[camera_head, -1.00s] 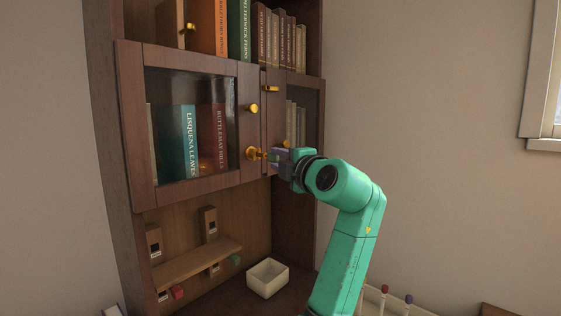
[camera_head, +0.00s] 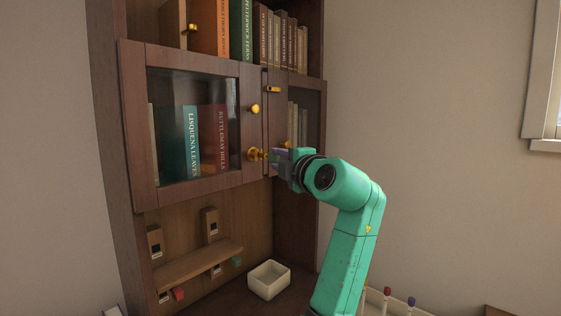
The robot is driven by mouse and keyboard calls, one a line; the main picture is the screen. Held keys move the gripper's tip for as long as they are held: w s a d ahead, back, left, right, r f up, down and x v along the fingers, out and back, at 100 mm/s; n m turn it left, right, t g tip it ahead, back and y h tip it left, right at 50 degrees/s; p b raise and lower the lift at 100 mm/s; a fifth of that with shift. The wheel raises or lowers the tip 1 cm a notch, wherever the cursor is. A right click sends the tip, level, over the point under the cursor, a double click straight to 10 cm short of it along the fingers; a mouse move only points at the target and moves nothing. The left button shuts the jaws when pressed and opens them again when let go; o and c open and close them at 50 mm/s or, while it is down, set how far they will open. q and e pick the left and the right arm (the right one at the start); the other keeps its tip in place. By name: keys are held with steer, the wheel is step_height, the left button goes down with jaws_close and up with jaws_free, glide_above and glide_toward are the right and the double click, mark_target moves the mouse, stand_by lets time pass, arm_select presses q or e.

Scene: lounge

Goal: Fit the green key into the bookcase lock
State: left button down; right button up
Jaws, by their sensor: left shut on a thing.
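The bookcase lock (camera_head: 253,154) is a gold fitting low on the right frame of the left glass door (camera_head: 190,193). My left gripper (camera_head: 274,157), on a green arm, is just right of the lock, with its fingers pointing at it. It is shut on the green key (camera_head: 270,155), of which only a tiny sliver shows between fingers and lock. I cannot tell whether the key's tip is inside the lock. My right gripper is not in view.
A gold knob (camera_head: 254,109) sits above the lock. A second glass door (camera_head: 311,105) stands close right of it. Below are a small shelf (camera_head: 205,262) with wooden blocks and a cream box (camera_head: 269,280).

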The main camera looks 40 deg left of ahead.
arm_select(q)
steer(key=shift+a, duration=1.05)
steer(key=c, duration=0.5)
jaws_free()
steer(key=shift+c, duration=0.2)
steer(key=shift+s+d+b, duration=0.2)
steer(key=shift+d+b, duration=0.2)
steer(key=b+v, duration=0.1)
steer(key=v, duration=0.4)
steer(key=shift+d+b, duration=0.15)
steer(key=shift+b, duration=0.2)
